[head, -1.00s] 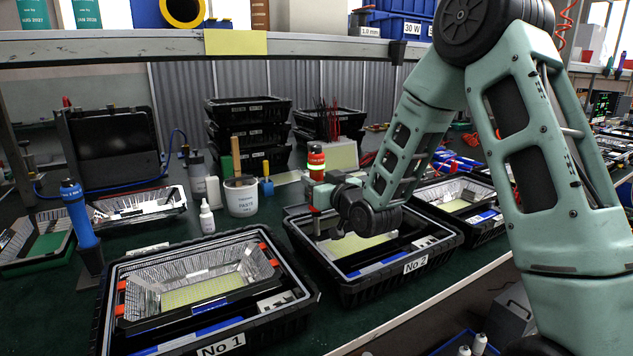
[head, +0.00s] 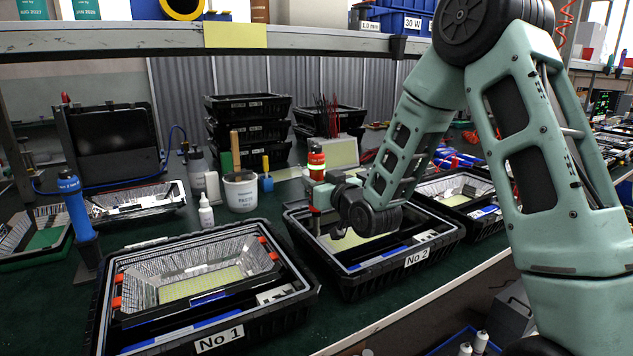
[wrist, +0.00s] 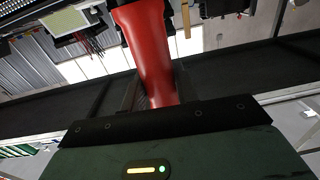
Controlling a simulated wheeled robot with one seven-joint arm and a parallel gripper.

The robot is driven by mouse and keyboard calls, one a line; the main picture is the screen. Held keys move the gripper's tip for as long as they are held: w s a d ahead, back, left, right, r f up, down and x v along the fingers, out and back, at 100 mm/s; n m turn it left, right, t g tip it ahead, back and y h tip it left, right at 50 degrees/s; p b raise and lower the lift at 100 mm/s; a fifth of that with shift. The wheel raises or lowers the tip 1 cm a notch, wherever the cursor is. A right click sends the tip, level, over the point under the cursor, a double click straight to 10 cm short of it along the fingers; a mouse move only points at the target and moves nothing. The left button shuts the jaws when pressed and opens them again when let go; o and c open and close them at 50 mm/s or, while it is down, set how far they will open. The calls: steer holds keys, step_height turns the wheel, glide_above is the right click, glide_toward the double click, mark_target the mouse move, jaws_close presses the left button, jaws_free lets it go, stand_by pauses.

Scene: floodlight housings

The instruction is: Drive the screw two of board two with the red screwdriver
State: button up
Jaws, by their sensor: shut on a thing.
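The red screwdriver (head: 316,160) stands about upright in my gripper (head: 322,197), over the left part of the tray marked No 2 (head: 418,258). In the wrist view the red handle (wrist: 150,50) comes out between the jaws, and my gripper (wrist: 150,105) is shut on it. Board two (head: 350,243) shows as a pale yellow-green panel inside that tray, partly behind my gripper and wrist. The screwdriver's tip and screw two are hidden or too small to tell, so I cannot tell whether they touch.
The tray marked No 1 (head: 220,338) with its reflector housing is at left front. A blue screwdriver (head: 75,205) stands in a holder at far left. A paste tub (head: 241,192) and a white bottle (head: 206,213) stand behind. A shelf edge (head: 150,41) crosses above.

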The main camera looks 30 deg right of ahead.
steer(key=shift+f+b, duration=1.05)
stand_by(2.8)
steer(key=shift+r, duration=0.2)
